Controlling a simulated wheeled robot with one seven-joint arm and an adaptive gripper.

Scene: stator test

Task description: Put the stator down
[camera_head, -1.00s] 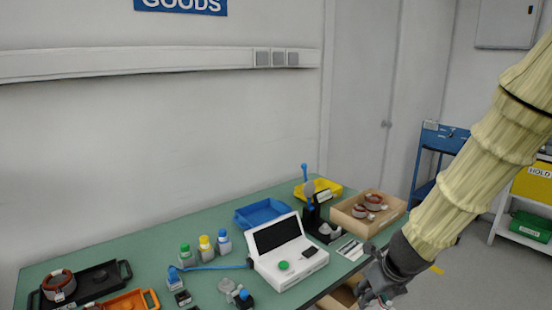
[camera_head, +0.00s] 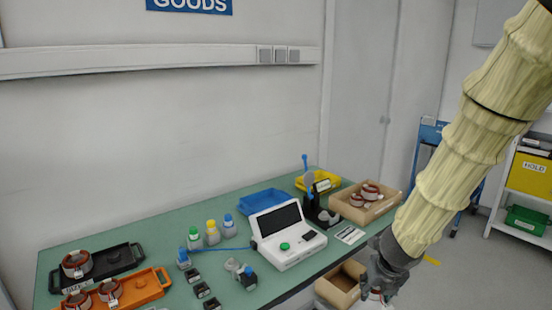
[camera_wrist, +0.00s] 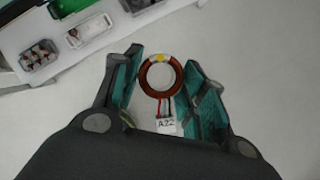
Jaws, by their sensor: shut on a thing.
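My gripper (camera_wrist: 162,88) is shut on a stator (camera_wrist: 147,88), a copper-coloured ring with a yellow dot. Its leads and a white tag reading A22 hang toward the palm in the wrist view. The ring sits between the two teal-padded fingers, over pale floor. In the head view my gripper (camera_head: 375,288) is low, beside the front edge of the green bench (camera_head: 150,232). The held stator is small and mostly hidden there.
Other stators lie in a black tray (camera_head: 128,262), an orange tray (camera_head: 150,291) and a cardboard box (camera_head: 345,213) on the bench. A white tester (camera_head: 300,250) stands mid-bench. A lower carton (camera_head: 330,292) is near my gripper. A white rack (camera_head: 505,222) stands at the right.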

